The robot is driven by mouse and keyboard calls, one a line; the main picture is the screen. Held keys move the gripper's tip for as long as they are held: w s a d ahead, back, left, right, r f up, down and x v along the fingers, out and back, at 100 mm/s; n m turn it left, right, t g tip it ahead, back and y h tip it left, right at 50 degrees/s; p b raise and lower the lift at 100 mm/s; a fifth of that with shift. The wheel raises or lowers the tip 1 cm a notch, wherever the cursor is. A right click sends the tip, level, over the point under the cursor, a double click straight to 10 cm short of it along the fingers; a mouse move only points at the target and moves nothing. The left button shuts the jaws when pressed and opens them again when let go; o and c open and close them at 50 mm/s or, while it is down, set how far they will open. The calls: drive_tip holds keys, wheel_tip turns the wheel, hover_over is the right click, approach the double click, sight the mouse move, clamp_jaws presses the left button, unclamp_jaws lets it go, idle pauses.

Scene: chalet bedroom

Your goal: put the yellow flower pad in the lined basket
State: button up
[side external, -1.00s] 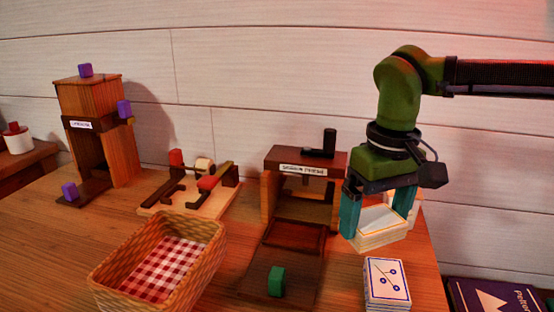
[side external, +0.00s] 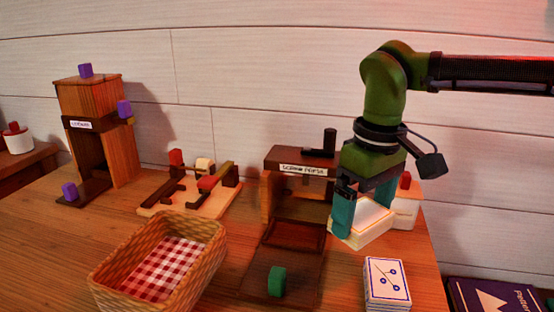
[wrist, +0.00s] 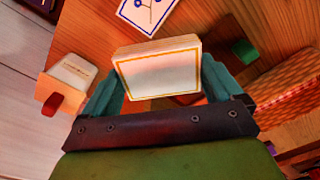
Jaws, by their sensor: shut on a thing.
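A thick white pad with a yellow border line (side external: 364,226) is between the teal fingers of my gripper (side external: 362,208), which is shut on it. In the wrist view, the pad (wrist: 158,75) sits between both fingers of my gripper (wrist: 160,85); no flower can be made out on its pale top. It is right of the wooden press, and its height above the table is hard to tell. The lined basket (side external: 208,262) is woven, with a red-and-white checked lining (side external: 163,268), and stands at the front left. I see nothing in it.
Between pad and basket stand the wooden press (side external: 303,160) and a green block (side external: 277,281). A blue-figured card stack (side external: 387,284) lies at the front right. A white box with a red knob (side external: 404,200) is behind the pad. A wooden tower (side external: 110,135) stands at left.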

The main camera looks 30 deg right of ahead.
drive_tip(key=s+m, duration=0.1)
drive_tip(key=m, duration=0.1)
drive_tip(key=s+d+f+m, duration=0.1)
drive_tip(key=m, duration=0.1)
drive_tip(key=s+d+m, duration=0.1)
drive_tip(key=m, duration=0.1)
drive_tip(key=shift+f, duration=0.15)
drive_tip(key=m, duration=0.2)
drive_tip(key=shift+s+d+f+m, duration=0.2)
drive_tip(key=shift+f+m, duration=0.15)
drive_tip(key=shift+m, duration=0.55)
drive_tip(key=shift+w, duration=0.1)
hover_over(295, 236)
drive_tip(key=shift+s+d+f, duration=0.2)
drive_tip(key=shift+s+f, duration=0.1)
drive_tip(key=shift+f, duration=0.45)
drive_tip(key=shift+w+a+f, duration=0.1)
drive_tip(key=shift+w+a, duration=0.15)
drive_tip(key=shift+w, duration=0.25)
drive_tip(key=shift+s+f, duration=0.15)
drive_tip(key=shift+f, duration=1.35)
drive_tip(key=shift+d+f, duration=0.1)
